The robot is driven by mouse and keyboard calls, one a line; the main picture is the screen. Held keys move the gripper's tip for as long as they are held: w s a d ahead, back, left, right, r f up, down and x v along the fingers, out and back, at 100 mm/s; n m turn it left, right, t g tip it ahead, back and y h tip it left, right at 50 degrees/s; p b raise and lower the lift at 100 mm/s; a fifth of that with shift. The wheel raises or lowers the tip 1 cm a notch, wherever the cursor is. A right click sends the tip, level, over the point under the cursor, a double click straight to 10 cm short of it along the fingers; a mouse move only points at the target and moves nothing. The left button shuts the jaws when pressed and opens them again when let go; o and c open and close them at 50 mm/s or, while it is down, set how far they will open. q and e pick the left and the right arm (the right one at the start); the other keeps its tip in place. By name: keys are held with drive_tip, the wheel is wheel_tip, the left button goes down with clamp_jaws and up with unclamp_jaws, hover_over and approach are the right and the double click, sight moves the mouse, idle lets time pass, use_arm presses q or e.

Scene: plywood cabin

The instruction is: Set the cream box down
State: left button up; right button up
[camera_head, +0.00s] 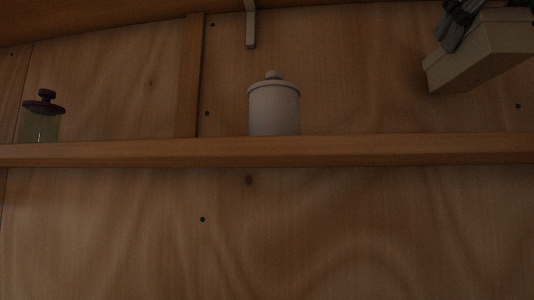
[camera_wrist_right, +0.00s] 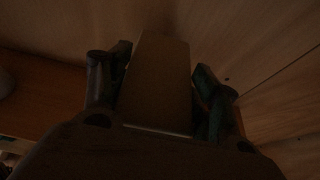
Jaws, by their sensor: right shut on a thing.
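The cream box (camera_head: 478,58) is at the upper right of the head view, tilted and raised above the shelf, partly cut off by the frame edge. My right gripper (camera_head: 460,22) is shut on it from above; only part of the gripper shows there. In the right wrist view the box (camera_wrist_right: 158,85) sits between the two fingers of my right gripper (camera_wrist_right: 160,92), one finger on each side. That view is very dark. The wooden shelf (camera_head: 350,150) runs across the head view below the box. My left gripper is not in view.
A white lidded canister (camera_head: 274,108) stands on the shelf near the middle. A glass jar with a dark lid (camera_head: 42,120) stands at the far left. A bracket (camera_head: 251,25) hangs above the canister. The shelf right of the canister looks clear.

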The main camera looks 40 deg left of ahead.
sight(480, 75)
drive_tip(key=shift+s+d+r, duration=0.1)
drive_tip(key=shift+s+d, duration=0.15)
drive_tip(key=shift+d, duration=0.05)
drive_tip(key=shift+w+a, duration=0.1)
drive_tip(key=shift+a, duration=0.1)
drive_tip(key=shift+d+f, duration=0.15)
drive_tip(key=shift+f, duration=2.75)
drive_tip(key=shift+f, duration=2.1)
